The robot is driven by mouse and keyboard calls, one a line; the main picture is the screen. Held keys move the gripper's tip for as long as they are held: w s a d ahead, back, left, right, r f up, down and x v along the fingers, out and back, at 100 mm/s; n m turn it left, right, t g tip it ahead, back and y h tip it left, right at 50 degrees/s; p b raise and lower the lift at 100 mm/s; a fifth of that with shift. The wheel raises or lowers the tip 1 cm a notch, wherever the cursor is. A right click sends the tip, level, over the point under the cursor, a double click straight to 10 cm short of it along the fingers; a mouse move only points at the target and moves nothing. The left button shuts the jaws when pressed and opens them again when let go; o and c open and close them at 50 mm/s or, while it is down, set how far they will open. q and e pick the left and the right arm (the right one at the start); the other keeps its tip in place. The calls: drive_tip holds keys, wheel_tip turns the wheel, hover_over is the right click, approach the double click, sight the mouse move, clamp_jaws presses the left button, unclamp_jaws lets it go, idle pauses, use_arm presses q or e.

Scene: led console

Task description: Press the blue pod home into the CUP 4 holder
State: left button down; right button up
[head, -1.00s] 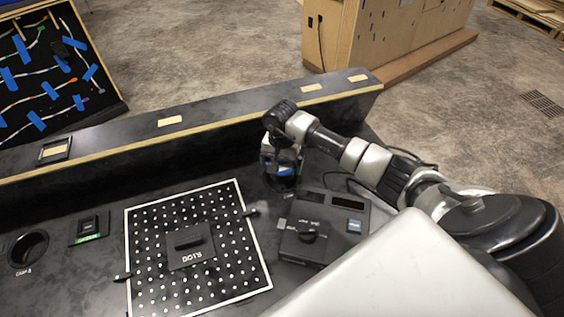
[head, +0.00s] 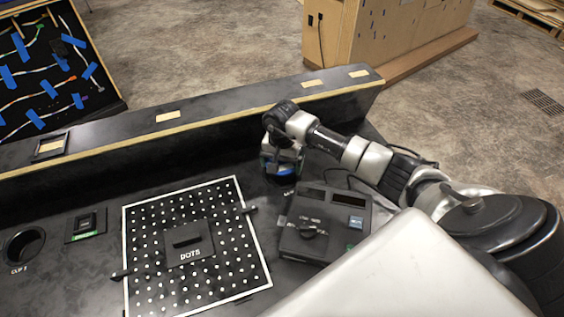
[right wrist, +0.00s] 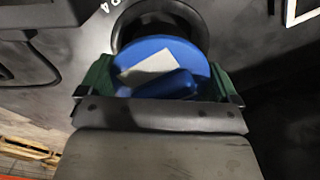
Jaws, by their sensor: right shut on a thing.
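The blue pod (right wrist: 190,58), a round blue piece with a white label and a raised blue grip, shows in the right wrist view. My right gripper (right wrist: 158,85) is shut on it, with a green pad at each side. The black ring of the CUP 4 holder (right wrist: 128,22) shows around the pod's far side, and the pod overlaps its opening. I cannot tell how deep the pod sits. In the head view the right gripper (head: 284,160) points down at the console, with the blue pod (head: 286,172) under it. The left gripper is not in view.
A box with a knob (head: 325,222) stands just right of the gripper. A white-dotted panel (head: 150,225) lies to the left. An empty round cup holder (head: 25,245) is at far left. A raised ledge (head: 220,125) runs behind.

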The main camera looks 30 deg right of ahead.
drive_tip(key=shift+f+b, duration=1.3)
drive_tip(key=shift+f, duration=0.05)
drive_tip(key=shift+s, duration=0.1)
drive_tip(key=o, duration=0.5)
drive_tip(key=shift+a+f, duration=0.1)
drive_tip(key=shift+f, duration=0.05)
wheel_tip(320, 180, up, 11)
drive_tip(key=shift+r+b, duration=0.15)
drive_tip(key=shift+b, duration=0.25)
idle(0.7)
